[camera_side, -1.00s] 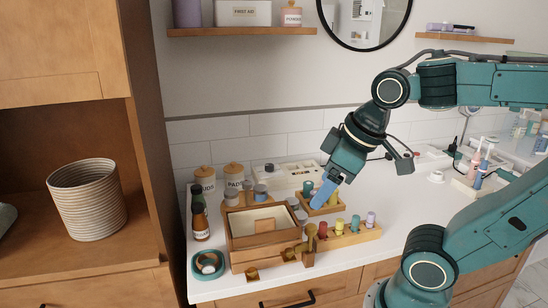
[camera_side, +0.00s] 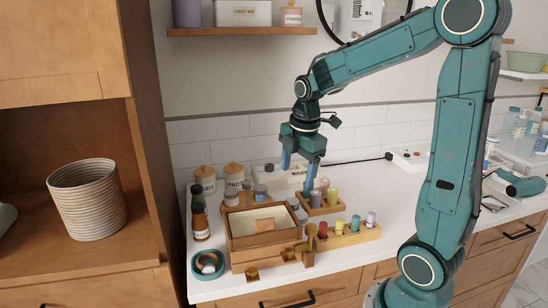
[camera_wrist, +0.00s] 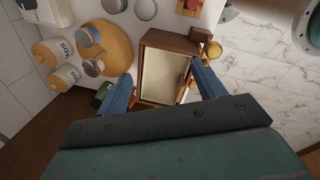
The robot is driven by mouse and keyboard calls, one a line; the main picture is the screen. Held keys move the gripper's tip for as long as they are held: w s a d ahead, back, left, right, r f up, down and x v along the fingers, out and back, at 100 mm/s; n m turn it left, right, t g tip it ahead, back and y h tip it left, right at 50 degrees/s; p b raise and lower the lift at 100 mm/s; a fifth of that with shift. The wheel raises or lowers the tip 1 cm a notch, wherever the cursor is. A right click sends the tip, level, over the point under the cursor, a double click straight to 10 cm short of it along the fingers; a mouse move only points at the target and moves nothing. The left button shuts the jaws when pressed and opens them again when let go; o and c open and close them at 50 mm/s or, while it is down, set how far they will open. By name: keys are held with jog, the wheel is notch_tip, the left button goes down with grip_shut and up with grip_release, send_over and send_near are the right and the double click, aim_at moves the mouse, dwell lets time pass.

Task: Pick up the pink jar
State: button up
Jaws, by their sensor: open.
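A pink jar (camera_side: 291,15) with a wooden lid stands on the wall shelf in the side view, well above my gripper. A small dusky pink jar (camera_side: 324,186) stands in the small wooden rack on the counter, just right of my gripper. I cannot tell which the task names. My gripper (camera_side: 298,172) points down, open and empty, above the back of the counter items. In the wrist view its blue fingers (camera_wrist: 161,70) are spread apart over the wooden box, with nothing between them. Neither pink jar can be made out in the wrist view.
The open wooden box (camera_side: 233,244) stands left of a front rack (camera_side: 345,240) of coloured jars. A yellow jar (camera_side: 333,196) sits beside the dusky pink one. Dark bottles (camera_side: 200,222), canisters (camera_side: 235,177) and a teal ring dish (camera_side: 196,270) crowd the left.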

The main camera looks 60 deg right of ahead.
aim_at(300, 215)
jog(key=w+d+f+n+g, duration=0.1)
jog(key=w+d+f+n, duration=0.1)
jog(key=d+f+n, duration=0.3)
jog(key=d+f, duration=0.2)
jog(key=d, duration=0.1)
jog(key=shift+n+y, duration=0.3)
jog(key=shift+f, duration=4.25)
jog(key=shift+a+f, duration=0.2)
jog(key=shift+f, duration=2.4)
jog(key=c, duration=1.1)
jog(key=shift+r, duration=0.15)
